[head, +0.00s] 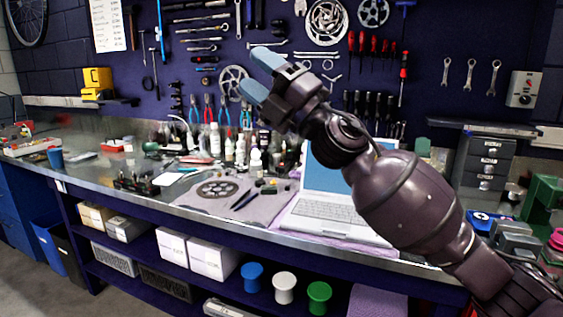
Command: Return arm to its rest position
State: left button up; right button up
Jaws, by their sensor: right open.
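My right arm (410,200) reaches in from the lower right and is raised in front of the bench. My right gripper (261,74) is open and empty, with its two blue fingertips apart and pointing to the upper left. It hangs in the air in front of the tool wall and touches nothing that I can see. The forearm hides part of the laptop (337,214) and part of the bench behind it. My left gripper is not in view.
The metal workbench (130,203) carries a mat (262,209) with a chainring (217,189), several bottles (229,150) and small tools. Grey drawers (485,160) and a green device (541,202) stand at the right. Boxes (207,259) and cups (285,287) sit on the shelf below.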

jog(key=w+d+f+m+t+h, duration=0.1)
jog(key=d+f+m+t+h, duration=0.45)
jog(key=f+m, duration=0.4)
jog(key=w+d+f+m+t+h, duration=0.2)
jog(key=d+f+m+t+h, duration=0.35)
jog(key=f+m, duration=0.4)
jog(key=s+d+f+m+g+h+p, duration=0.1)
jog(key=s+d+f+m+h, duration=0.25)
jog(key=f, duration=0.45)
jog(key=s+d+f+m+g+h+p, duration=0.1)
jog(key=s+d+f+m+h, duration=0.25)
jog(key=f, duration=0.55)
jog(key=s+d+f+m+g+h, duration=0.2)
jog(key=s+d+f, duration=0.4)
jog(key=s+f, duration=0.7)
jog(key=s+d+f+m+g+h+p, duration=0.1)
jog(key=s+d+f+m+g+h, duration=0.2)
jog(key=s+f, duration=1)
jog(key=s+d+m+g, duration=0.2)
jog(key=s+d+m, duration=0.1)
jog(key=d, duration=0.1)
jog(key=shift+f+m, duration=0.15)
jog(key=shift+m, duration=0.15)
jog(key=shift+s+h, duration=0.2)
jog(key=shift+h, duration=0.1)
